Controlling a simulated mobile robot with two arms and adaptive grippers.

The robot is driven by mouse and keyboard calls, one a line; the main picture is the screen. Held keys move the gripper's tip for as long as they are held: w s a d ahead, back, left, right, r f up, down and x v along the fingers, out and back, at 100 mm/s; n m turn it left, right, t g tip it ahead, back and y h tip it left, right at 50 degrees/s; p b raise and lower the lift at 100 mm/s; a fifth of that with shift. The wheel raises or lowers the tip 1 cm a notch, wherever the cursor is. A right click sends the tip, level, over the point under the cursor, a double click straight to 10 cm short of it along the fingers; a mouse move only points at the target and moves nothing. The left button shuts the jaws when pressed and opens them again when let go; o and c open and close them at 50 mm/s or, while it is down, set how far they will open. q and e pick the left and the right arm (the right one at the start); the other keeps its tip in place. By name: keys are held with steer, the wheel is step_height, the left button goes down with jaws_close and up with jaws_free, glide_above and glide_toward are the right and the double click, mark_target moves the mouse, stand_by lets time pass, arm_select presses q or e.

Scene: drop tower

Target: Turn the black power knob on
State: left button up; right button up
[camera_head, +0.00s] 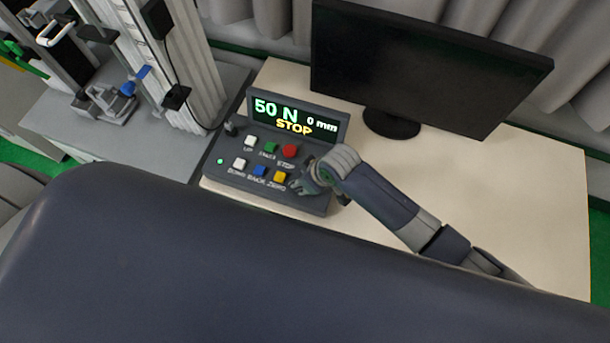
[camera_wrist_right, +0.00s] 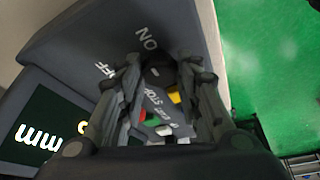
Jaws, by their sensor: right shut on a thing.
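The black power knob (camera_wrist_right: 158,70) sits between my right fingers in the right wrist view, with "ON" and partly covered "OFF" lettering beside it. My right gripper (camera_wrist_right: 160,85) is shut on the knob. Which way the knob points is hard to tell. In the head view my right gripper (camera_head: 303,185) is at the right end of the grey control panel (camera_head: 222,180) and hides the knob. The panel's display (camera_head: 292,117) reads "50 N", "0 mm" and "STOP". My left gripper is not in view.
White, green, red, blue and yellow buttons sit left of my right gripper, the yellow one (camera_head: 279,177) closest. A small green light (camera_head: 220,161) shows at the panel's left. A monitor (camera_head: 425,65) stands behind; the table's right side (camera_head: 530,220) is clear.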

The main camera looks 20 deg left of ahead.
stand_by(0.6)
steer(key=o, duration=1)
steer(key=v, duration=1.2)
steer(key=shift+s, duration=0.1)
